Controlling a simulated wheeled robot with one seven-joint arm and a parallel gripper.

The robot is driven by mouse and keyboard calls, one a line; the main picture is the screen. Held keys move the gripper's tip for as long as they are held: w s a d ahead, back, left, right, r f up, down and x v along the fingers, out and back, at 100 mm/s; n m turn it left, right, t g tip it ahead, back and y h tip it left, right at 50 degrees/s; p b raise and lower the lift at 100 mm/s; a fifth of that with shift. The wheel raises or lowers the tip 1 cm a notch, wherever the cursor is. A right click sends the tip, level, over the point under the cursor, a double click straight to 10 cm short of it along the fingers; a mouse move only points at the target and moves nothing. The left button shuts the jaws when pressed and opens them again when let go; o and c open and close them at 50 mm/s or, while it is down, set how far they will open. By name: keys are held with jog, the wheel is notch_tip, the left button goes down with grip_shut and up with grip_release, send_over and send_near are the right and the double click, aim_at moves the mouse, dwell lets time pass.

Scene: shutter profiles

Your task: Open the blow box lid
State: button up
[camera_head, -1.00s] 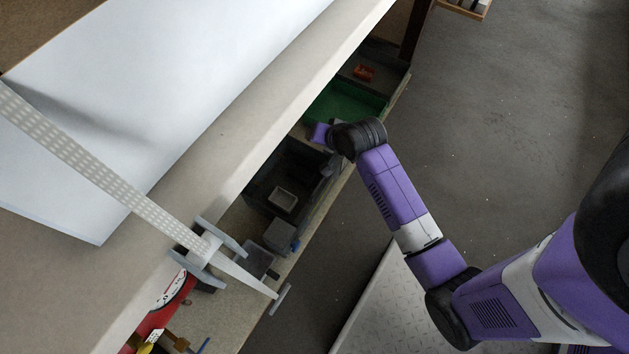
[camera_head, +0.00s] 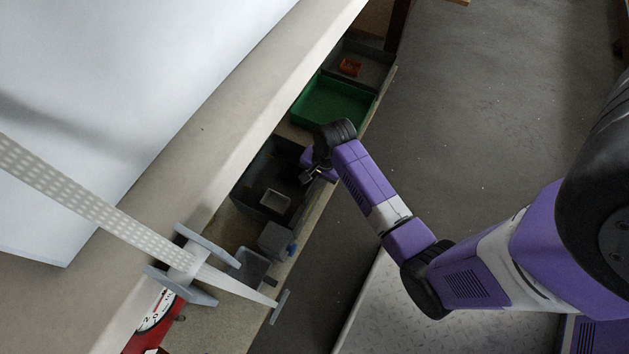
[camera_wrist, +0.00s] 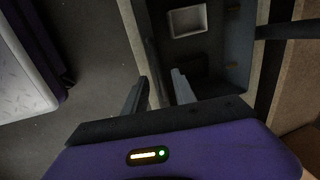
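No box in view is marked as the blow box, so I cannot tell for sure which one it is. My gripper (camera_head: 309,176) is at the shelf's front edge, by the right side of a dark bin and above the grey box in the picture. In the wrist view, my gripper's two fingers (camera_wrist: 158,84) stand apart with nothing between them. The dark bin (camera_wrist: 217,62) lies just beyond them, with a small light tray (camera_wrist: 188,20) inside.
A green bin (camera_head: 335,103) and a grey bin with an orange item (camera_head: 350,67) stand farther along the shelf. A shallow grey tray (camera_head: 251,267) lies beside the grey box. The workbench (camera_head: 215,150) overhangs the shelf's back. The floor (camera_head: 480,110) to the right is open.

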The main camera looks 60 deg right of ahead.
jog(key=shift+w+f, duration=0.1)
jog(key=shift+f, duration=0.25)
grip_shut()
dwell(1.2)
